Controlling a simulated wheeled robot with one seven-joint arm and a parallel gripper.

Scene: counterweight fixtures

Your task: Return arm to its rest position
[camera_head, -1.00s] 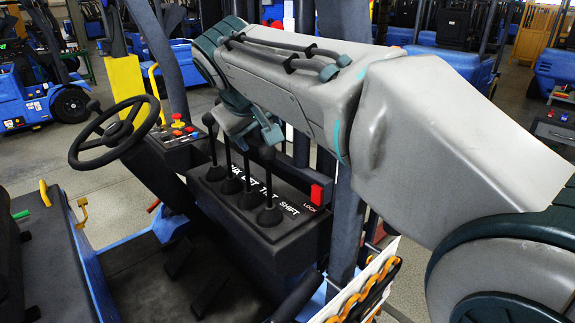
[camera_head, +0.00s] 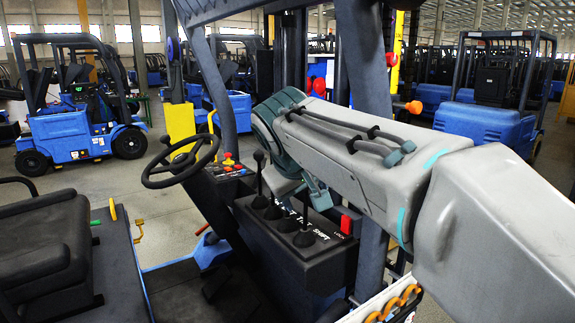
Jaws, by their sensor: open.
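My grey and teal arm (camera_head: 345,165) reaches from the lower right over a forklift's lever console. Its far end, with a round teal joint, is above the levers. My gripper (camera_head: 318,195), a teal part folded under the forearm, is partly hidden by the arm; it looks empty and open. It is close to the tops of the black control levers (camera_head: 259,180). I cannot tell whether it touches one. The arm hides some lever tops. The lever console (camera_head: 312,262) is dark, with white lettering.
A red lock switch (camera_head: 346,224) is beside the levers, under the arm. A steering wheel (camera_head: 180,160) and black seat (camera_head: 45,255) are to the left. A dark mast post (camera_head: 362,60) rises right behind the arm. A blue forklift (camera_head: 85,125) stands across open floor.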

